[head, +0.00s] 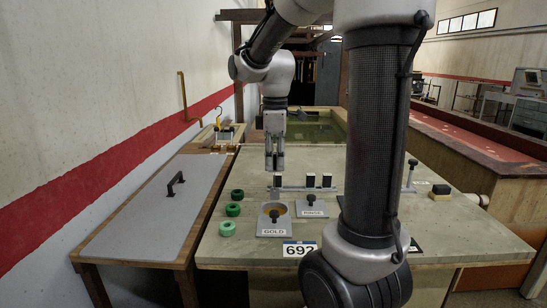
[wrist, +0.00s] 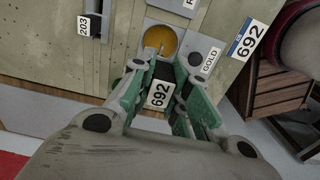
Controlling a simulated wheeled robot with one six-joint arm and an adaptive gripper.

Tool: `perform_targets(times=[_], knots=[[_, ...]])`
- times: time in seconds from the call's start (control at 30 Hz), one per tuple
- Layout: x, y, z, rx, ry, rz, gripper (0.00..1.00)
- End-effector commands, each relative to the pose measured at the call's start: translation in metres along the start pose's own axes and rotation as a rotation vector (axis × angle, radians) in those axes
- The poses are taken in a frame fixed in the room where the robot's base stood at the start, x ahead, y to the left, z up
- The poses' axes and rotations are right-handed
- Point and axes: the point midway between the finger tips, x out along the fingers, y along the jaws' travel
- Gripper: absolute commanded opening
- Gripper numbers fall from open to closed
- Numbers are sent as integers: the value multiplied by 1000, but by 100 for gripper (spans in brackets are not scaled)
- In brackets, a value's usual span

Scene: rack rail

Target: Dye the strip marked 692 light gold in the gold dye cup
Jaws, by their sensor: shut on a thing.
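My gripper (head: 274,167) points down above the rack side of the bench. In the wrist view its green fingers (wrist: 158,88) are shut on the strip marked 692 (wrist: 158,96), whose white tag faces the camera. The gold dye cup (head: 266,208) is in front of the gripper in the head view, its label reading GOLD. Its round golden dye (wrist: 160,40) shows in the wrist view beyond the fingers, partly covered by them. A black knob (head: 274,214) stands beside the dye. The strip's lower end is hard to make out.
A rinse cup (head: 312,211) stands right of the gold cup. A low rail (head: 297,189) with dark-topped pieces runs behind both. A strip tagged 203 (wrist: 83,26) shows in the wrist view. Several green round pots (head: 233,210) line the left. A 692 card (head: 299,249) is at the front edge.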

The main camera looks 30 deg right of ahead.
Motion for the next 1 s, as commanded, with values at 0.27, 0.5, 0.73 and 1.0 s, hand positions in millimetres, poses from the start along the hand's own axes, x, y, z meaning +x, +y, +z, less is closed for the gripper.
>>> perform_targets(times=[0.27, 0.5, 0.73, 1.0], knots=[[6, 0, 0, -1, -1, -1, 0], [34, 0, 0, -1, -2, -3, 0], [64, 0, 0, -1, -1, -3, 0], [93, 0, 0, -1, -1, -2, 0]])
